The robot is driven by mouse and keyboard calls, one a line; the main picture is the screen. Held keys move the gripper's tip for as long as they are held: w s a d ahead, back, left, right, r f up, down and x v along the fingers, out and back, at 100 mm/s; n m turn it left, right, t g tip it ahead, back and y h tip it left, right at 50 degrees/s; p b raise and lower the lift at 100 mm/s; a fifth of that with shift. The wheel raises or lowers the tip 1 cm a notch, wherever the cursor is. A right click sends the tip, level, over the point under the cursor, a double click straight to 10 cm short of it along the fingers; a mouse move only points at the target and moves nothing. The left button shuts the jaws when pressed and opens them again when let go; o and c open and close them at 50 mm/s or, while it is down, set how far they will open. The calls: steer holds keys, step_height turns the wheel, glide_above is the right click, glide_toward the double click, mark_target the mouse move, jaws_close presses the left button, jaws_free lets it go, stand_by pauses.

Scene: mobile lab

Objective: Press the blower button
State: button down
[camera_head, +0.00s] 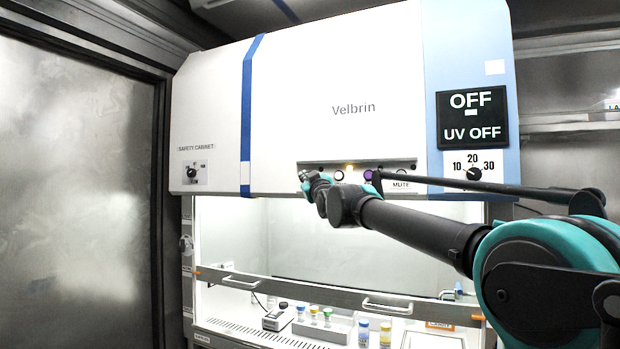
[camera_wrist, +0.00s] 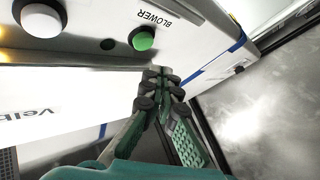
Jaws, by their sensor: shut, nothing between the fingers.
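The blower button (camera_wrist: 142,39) is a round green button in a dark collar, beside the upside-down BLOWER label in the wrist view. It sits on the white front of the safety cabinet (camera_head: 290,80). My gripper (camera_wrist: 162,78) is shut and empty, its fingertips apart from the button in the wrist picture, below and slightly right of it. In the head view my gripper (camera_head: 305,178) is at the left end of the button strip (camera_head: 400,166) and hides the green button there. I cannot tell how far the fingertips are from the panel.
A white button (camera_wrist: 40,17) and a dark round spot (camera_wrist: 107,44) are beside the green one. A purple button (camera_head: 368,175) is farther right on the strip. An amber light (camera_head: 350,167) glows. The display (camera_head: 472,117) reads OFF and UV OFF. Vials (camera_head: 386,333) stand below.

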steer(key=shift+w+d, duration=0.3)
steer(key=shift+w, duration=0.5)
steer(key=shift+w, duration=0.1)
stand_by(0.8)
steer(key=shift+w+d, duration=0.15)
steer(key=shift+w, duration=0.15)
steer(key=shift+w+d, duration=0.2)
steer(key=shift+w, duration=0.3)
stand_by(0.8)
stand_by(0.4)
steer(key=shift+s+a, duration=0.35)
steer(key=shift+s, duration=0.55)
steer(key=shift+s+a, duration=0.3)
steer(key=shift+s, duration=0.5)
steer(key=shift+s+a, duration=0.25)
steer(key=shift+s, duration=0.5)
steer(key=shift+s+a, duration=0.3)
steer(key=shift+s, duration=0.5)
